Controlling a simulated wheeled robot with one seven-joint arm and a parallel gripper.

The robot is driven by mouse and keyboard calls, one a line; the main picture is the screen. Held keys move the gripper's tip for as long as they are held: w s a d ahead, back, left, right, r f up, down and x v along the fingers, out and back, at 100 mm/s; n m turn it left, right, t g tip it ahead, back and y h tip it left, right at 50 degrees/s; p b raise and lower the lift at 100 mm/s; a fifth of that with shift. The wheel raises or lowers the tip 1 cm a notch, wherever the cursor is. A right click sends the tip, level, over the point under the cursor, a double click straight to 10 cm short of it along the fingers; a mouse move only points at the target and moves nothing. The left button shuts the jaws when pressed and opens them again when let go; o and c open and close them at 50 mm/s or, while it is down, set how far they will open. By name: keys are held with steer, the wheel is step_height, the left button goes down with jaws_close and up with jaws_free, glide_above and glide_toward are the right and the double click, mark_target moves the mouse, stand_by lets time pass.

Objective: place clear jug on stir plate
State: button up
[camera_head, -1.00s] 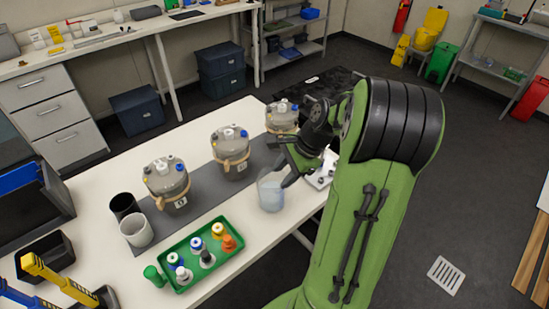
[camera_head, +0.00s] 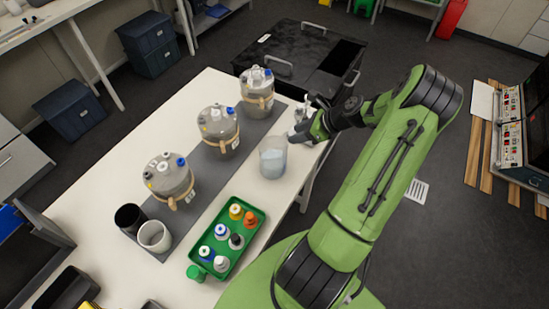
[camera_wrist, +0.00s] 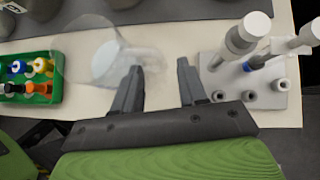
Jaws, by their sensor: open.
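The clear jug (camera_head: 272,158) stands upright on the white table, right of the dark grey mat. In the wrist view the see-through jug (camera_wrist: 90,48) is at upper left, its handle side towards my left finger. My gripper (camera_wrist: 160,68) is open, with nothing between its fingers. In the head view it is behind and right of the jug, partly hidden by the wrist. The left finger looks close to the jug's handle; I cannot tell whether they touch. I cannot make out a stir plate for certain in either view.
A white holder (camera_wrist: 255,98) with upright pipette-like tools is right of my gripper. A green tray (camera_head: 222,262) of small bottles is at the front. Several lidded grey vessels (camera_head: 218,130) stand on the mat (camera_head: 205,178). Two cups (camera_head: 154,236) are at left. A black cart (camera_head: 300,50) stands beyond the table.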

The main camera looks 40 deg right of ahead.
mark_target(277, 153)
steer(key=x, duration=0.5)
steer(key=shift+w+a+f, duration=0.1)
steer(key=shift+w+f, duration=0.05)
steer(key=shift+f, duration=0.25)
jaws_close()
steer(key=shift+r, duration=0.1)
